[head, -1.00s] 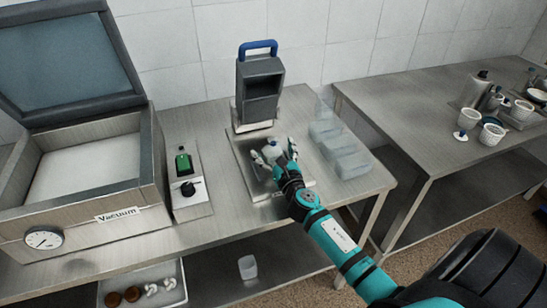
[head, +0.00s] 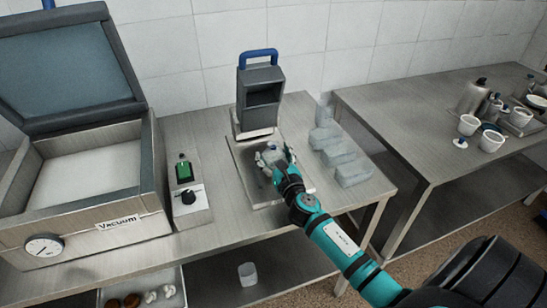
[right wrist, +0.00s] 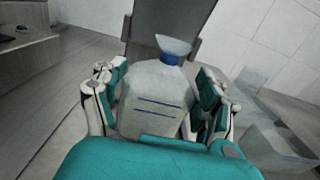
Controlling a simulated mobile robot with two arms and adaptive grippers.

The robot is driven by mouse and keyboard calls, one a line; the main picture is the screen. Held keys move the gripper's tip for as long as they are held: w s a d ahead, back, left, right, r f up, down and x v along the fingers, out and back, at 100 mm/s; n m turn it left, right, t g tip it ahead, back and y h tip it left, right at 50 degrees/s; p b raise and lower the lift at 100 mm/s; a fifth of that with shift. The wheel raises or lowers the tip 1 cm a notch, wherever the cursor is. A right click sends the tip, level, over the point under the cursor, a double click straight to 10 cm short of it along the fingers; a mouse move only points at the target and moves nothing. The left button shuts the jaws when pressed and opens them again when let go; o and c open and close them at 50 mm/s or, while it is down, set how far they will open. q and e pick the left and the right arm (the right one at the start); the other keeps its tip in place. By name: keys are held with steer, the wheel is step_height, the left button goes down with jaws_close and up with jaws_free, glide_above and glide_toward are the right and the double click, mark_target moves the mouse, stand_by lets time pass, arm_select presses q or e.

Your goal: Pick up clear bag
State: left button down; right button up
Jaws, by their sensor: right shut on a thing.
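The clear bag (right wrist: 155,103) is whitish and see-through, with a blue band at its neck, a flared top and dark lines on its front. It stands upright between the fingers of my right gripper (right wrist: 158,108) in the right wrist view. In the head view the bag (head: 270,152) shows small at the tip of my right arm, over the metal plate in front of the grey device. My right gripper (head: 272,159) is shut on it. I cannot tell whether its base touches the plate. My left gripper is not in view.
A grey device with a blue handle (head: 261,90) stands just behind. Several clear containers (head: 341,154) sit to the right. A second table (head: 430,115) holds cups.

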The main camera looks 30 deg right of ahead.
step_height(320, 180, up, 3)
steer(key=shift+f+p, duration=0.2)
steer(key=shift+p, duration=0.15)
steer(key=s+d+r+b, duration=0.1)
steer(key=s+d+b, duration=0.2)
steer(key=s, duration=1.1)
steer(key=shift+s+d, duration=0.35)
steer(key=shift+d, duration=1.35)
